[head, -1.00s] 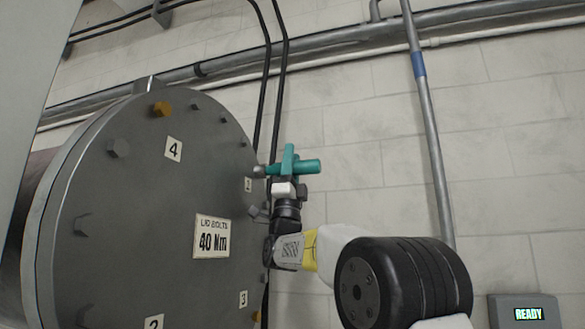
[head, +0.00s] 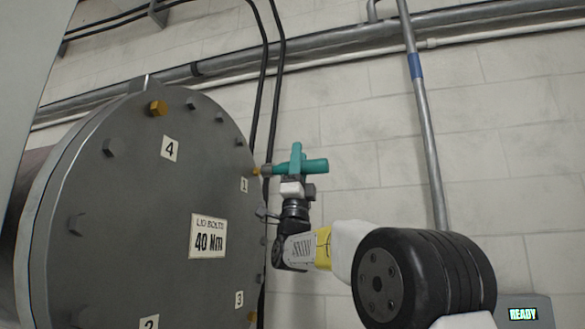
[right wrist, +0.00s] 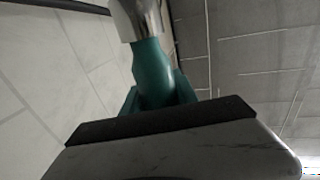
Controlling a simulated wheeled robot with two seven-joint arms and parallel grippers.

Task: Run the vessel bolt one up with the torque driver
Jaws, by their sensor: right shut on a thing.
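The teal torque driver (head: 315,166) is held roughly level in my right gripper (head: 296,178), its nose pointing left at the lid's right edge. A yellowish bolt head (head: 256,171) shows just left of the nose, beside the label 1 (head: 244,185). Nose and bolt head look very close; I cannot tell whether they touch. In the right wrist view the teal driver body (right wrist: 152,72) rises from between the jaws, with its silver nose (right wrist: 138,18) at the top. The bolt is not visible there. My left gripper is out of view.
The round grey vessel lid (head: 130,220) fills the left, with several bolts and a 40 Nm plate (head: 208,237). Black cables (head: 270,75) hang behind the driver. A pipe (head: 426,130) runs down the wall. A READY display (head: 523,314) is at lower right.

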